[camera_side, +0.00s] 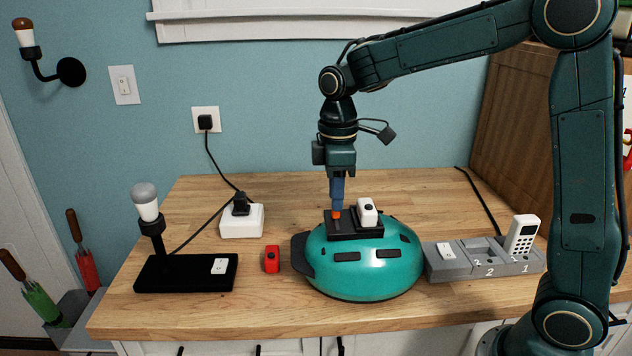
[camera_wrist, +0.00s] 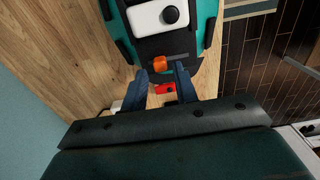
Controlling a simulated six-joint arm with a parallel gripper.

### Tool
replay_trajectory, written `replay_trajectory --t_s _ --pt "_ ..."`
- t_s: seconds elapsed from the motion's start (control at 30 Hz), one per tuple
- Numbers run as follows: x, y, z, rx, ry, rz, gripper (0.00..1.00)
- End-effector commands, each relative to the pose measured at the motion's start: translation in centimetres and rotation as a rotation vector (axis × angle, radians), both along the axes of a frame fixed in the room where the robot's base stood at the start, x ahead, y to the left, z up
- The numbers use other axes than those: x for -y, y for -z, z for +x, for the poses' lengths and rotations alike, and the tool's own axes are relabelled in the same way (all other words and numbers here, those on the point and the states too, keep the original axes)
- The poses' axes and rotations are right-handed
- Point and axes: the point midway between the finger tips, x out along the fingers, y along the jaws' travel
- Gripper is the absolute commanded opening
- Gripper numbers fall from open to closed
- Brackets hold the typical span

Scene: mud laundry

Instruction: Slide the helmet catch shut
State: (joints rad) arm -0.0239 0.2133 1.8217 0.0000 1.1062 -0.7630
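The teal helmet (camera_side: 378,274) rests on the wooden table with a black catch base (camera_side: 345,236) on top. A white catch slider (camera_side: 367,212) with a black knob sits toward the right of the base, and an orange piece (camera_side: 336,215) is at its left end. In the wrist view the white slider (camera_wrist: 150,18) lies ahead, apart from the orange piece (camera_wrist: 160,63). My gripper (camera_side: 337,205) points down over the left end of the base, at the orange piece. In the wrist view my gripper's blue fingers (camera_wrist: 160,72) are apart with nothing held between them; contact cannot be told.
A small red block (camera_side: 271,260) stands left of the helmet. A black lamp base (camera_side: 187,273) and white plug box (camera_side: 241,220) are farther left. A grey tray (camera_side: 460,267) with a white handset (camera_side: 522,235) is close on the right. The table behind the helmet is clear.

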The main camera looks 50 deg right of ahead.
Motion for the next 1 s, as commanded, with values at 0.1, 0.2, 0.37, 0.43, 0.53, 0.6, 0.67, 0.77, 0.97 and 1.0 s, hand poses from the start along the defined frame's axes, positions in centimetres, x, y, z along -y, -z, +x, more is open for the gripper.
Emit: replay_trajectory --t_s 0.1,0.2,0.37,0.43,0.53,0.6,0.67,0.77,0.97,1.0 --pt "0.0 -1.3 0.0 0.003 0.0 0.0 0.29" --pt "-0.1 -0.9 -0.1 -0.001 -0.002 0.0 0.29" --pt "0.0 0.6 -0.1 -0.003 0.0 0.0 0.29" --pt "0.0 1.1 -0.1 -0.003 0.0 0.0 0.29" --pt "0.0 1.6 0.0 -0.001 0.0 0.0 0.29" --pt "0.0 1.8 0.0 -0.001 0.0 0.0 0.29" --pt "0.0 1.9 0.0 -0.001 0.0 0.0 0.29" --pt "0.0 2.0 0.0 0.0 0.0 0.0 0.29" --pt "0.0 2.0 0.0 0.0 0.0 0.0 0.29" --pt "0.0 2.0 0.0 0.0 0.0 0.0 0.21"
